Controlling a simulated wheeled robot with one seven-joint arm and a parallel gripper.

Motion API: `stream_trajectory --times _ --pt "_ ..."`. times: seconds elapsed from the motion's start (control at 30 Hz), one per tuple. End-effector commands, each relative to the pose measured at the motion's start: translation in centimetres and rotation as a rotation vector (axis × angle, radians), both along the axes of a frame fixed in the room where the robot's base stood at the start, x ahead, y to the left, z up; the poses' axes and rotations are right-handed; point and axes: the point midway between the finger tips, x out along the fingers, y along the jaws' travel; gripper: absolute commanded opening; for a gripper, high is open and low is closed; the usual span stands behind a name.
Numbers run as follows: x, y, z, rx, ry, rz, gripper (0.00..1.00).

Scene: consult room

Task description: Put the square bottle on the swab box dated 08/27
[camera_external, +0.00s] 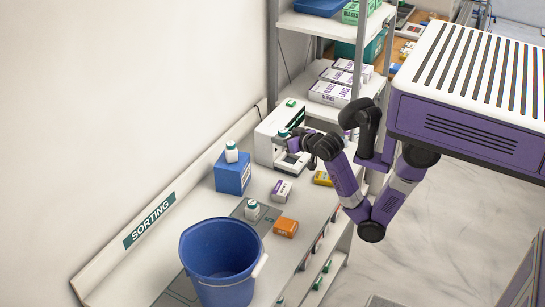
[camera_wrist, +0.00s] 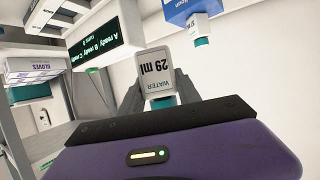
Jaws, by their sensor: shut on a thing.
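My gripper (camera_wrist: 155,92) is shut on a square-sided white bottle (camera_wrist: 156,70), whose label reads WATER 29 ml upside down in the wrist view. Its teal cap shows close to my gripper. In the external view my gripper (camera_external: 291,143) is in front of the white machine on the bench. A blue box (camera_external: 232,175) stands to the left of the machine with another white bottle (camera_external: 231,152) on top. The box also shows at the top of the wrist view (camera_wrist: 185,8). I cannot read the date 08/27 on any box.
The white machine (camera_external: 266,151) has a dark display (camera_wrist: 108,35) in the wrist view. On the bench are a purple-and-white box (camera_external: 281,190), an orange box (camera_external: 286,228), a yellow box (camera_external: 322,178), a small bottle (camera_external: 252,209) and a large blue bucket (camera_external: 222,265). Shelves (camera_external: 325,27) rise behind.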

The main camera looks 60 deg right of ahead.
Motion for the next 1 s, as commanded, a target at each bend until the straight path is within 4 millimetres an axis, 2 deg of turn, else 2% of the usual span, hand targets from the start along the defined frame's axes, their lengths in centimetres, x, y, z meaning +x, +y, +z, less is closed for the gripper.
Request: stream_trajectory --times 0.1,0.5,0.6,0.77,1.0 --pt "-0.1 0.0 -3.2 -0.003 0.01 0.0 0.0" --pt "-0.1 0.0 -12.5 -0.002 0.009 0.002 0.0" --pt "-0.1 0.1 -13.9 -0.001 0.006 0.002 0.0" --pt "0.0 0.1 -14.8 0.0 0.002 0.0 0.0" --pt "-0.1 0.0 -18.1 -0.001 0.005 0.001 0.0"
